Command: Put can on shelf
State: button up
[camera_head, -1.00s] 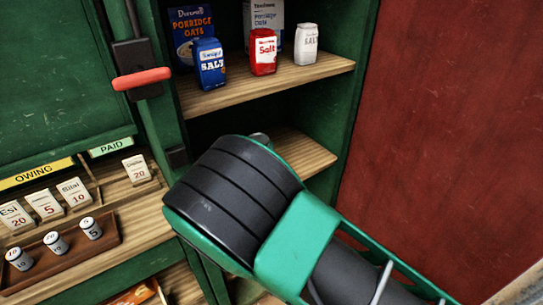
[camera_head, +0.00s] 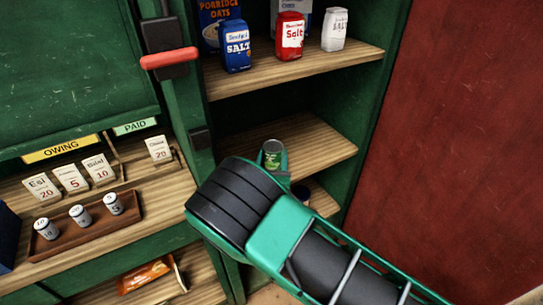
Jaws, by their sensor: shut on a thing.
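A small green can (camera_head: 272,156) with a grey lid shows just past the end of my arm, upright, its lower part hidden. My gripper (camera_head: 279,175) is shut on it; the fingers are mostly hidden behind my black wrist. The can is in front of the bare middle wooden shelf (camera_head: 318,141) in the green cabinet; whether it touches the shelf I cannot tell. The upper shelf (camera_head: 300,69) holds a blue salt pack (camera_head: 236,46), a red salt pack (camera_head: 290,37) and a white salt pack (camera_head: 334,30).
Porridge oats boxes (camera_head: 217,12) stand behind the salt. On the left counter are price cards (camera_head: 70,178) and a brown tray (camera_head: 94,227) with small cylinders. A post with a red handle (camera_head: 168,58) borders the cabinet. A dark item (camera_head: 302,192) sits below the middle shelf.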

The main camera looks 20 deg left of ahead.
jog(key=o, duration=1.4)
jog(key=shift+f, duration=0.1)
jog(key=v, duration=1.2)
jog(key=shift+s, duration=0.1)
